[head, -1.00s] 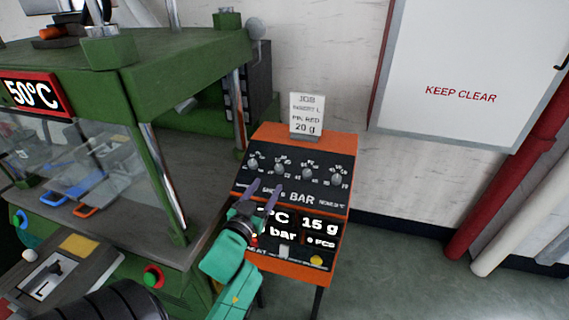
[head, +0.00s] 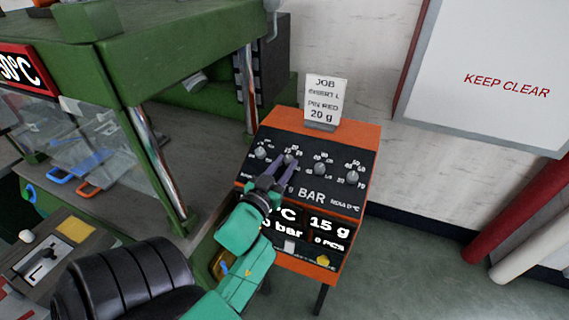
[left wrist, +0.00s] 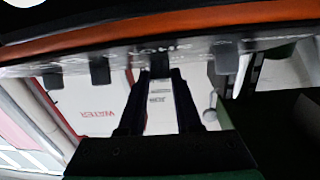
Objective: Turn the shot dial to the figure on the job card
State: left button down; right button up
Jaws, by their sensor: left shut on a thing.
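The job card (head: 322,101) stands on top of the orange control box (head: 374,136); it reads JOB, INSERT L, PIN RED, 20 g. The black panel holds a row of grey dials, with the second dial from the left (head: 290,158) between my left gripper's fingertips (head: 286,163). The left gripper is shut on that dial, which shows dark between the fingers in the left wrist view (left wrist: 160,65). Its small label is too blurred to read, so I cannot tell if it is the shot dial. The display (head: 325,228) reads 15 g. My right gripper is out of view.
The other dials, at left (head: 260,152), third (head: 320,168) and right (head: 352,177), sit close by. A yellow button (head: 323,260) is at the box's lower edge. The green press (head: 160,60) stands to the left.

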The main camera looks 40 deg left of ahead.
pick_arm(q)
jog(key=shift+a+r+m+h+p, duration=0.1)
jog(key=shift+r+m+h+p, duration=0.05)
jog(key=shift+m+h+p, duration=0.75)
jog(key=m+h+p, duration=0.4)
jog(key=p, duration=0.1)
jog(key=shift+a+r+m+h, duration=0.1)
jog(key=shift+a+m+h, duration=0.2)
jog(key=shift+a, duration=0.1)
jog(key=shift+a+m+g+h+p, duration=0.15)
jog(key=shift+m+g+h+p, duration=0.35)
jog(key=shift+m+h, duration=0.4)
jog(key=shift+a+m+g+h+p, duration=0.1)
jog(key=shift+m+g+h+p, duration=0.2)
jog(key=shift+m+h+p, duration=0.5)
jog(key=shift+f+h, duration=0.2)
jog(key=shift+h, duration=0.1)
jog(key=c, duration=0.6)
grip_release()
jog(key=shift+w, duration=0.1)
jog(key=shift+c, duration=0.2)
jog(key=shift+o, duration=0.2)
jog(key=shift+w+f, duration=0.1)
jog(key=shift+w, duration=0.1)
jog(key=shift+s, duration=0.1)
